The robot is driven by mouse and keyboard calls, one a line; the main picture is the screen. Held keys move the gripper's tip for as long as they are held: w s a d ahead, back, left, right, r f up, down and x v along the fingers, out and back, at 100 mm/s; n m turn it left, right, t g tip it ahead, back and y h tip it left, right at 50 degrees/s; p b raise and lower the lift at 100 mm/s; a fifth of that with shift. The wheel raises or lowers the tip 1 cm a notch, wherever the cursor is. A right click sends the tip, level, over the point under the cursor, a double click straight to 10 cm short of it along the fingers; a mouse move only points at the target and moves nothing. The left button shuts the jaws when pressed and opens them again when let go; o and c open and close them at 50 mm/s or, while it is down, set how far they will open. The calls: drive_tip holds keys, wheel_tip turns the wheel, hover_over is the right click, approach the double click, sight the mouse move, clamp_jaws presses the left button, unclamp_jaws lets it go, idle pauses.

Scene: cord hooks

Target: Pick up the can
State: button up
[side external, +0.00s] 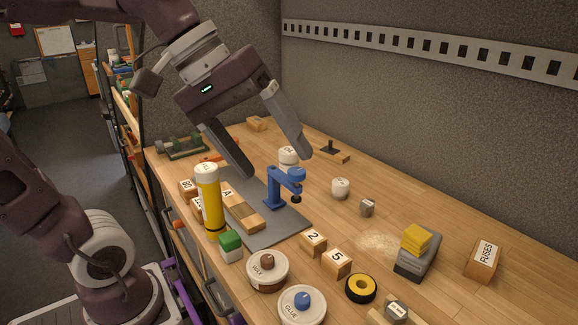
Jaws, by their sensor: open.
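A tall yellow can (210,205) with a white top stands upright near the table's left front edge. Lettering on its top is too small to read surely. My gripper (274,164) is open and empty, with its fingers wide apart, above the back part of the table. It is to the right of and behind the yellow can, and apart from it. A white round pot (288,154) shows between and beyond the fingers. I cannot tell how high the fingertips are above the table.
A blue clamp-like stand (280,187) is on a grey mat (262,232) below my gripper. Numbered blocks (313,242) and a fuses box (484,260) are to the right.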

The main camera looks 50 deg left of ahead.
drive_tip(key=w+a+r+n+h, duration=0.1)
drive_tip(key=w+a+n, duration=0.1)
drive_tip(key=w+n, duration=0.35)
drive_tip(key=n+t+y, duration=0.3)
drive_tip(key=n+t, duration=0.5)
drive_tip(key=n, duration=1.4)
hover_over(296, 161)
drive_tip(key=s+a, duration=0.4)
drive_tip(key=a, duration=0.1)
wheel_tip(296, 161, down, 4)
drive_tip(key=f, duration=1.3)
drive_tip(key=d+f, duration=0.1)
drive_tip(key=f, duration=0.5)
drive_tip(key=shift+w+d+f, duration=0.1)
drive_tip(key=shift+f, duration=0.15)
drive_tip(key=shift+m+h, duration=0.25)
drive_tip(key=shift+h, duration=0.05)
drive_tip(key=x, duration=0.6)
drive_tip(key=shift+w+d+f, duration=0.15)
drive_tip(key=shift+f, duration=0.15)
drive_tip(key=shift+w+f, duration=0.1)
drive_tip(key=shift+w, duration=0.2)
drive_tip(key=c, duration=1.7)
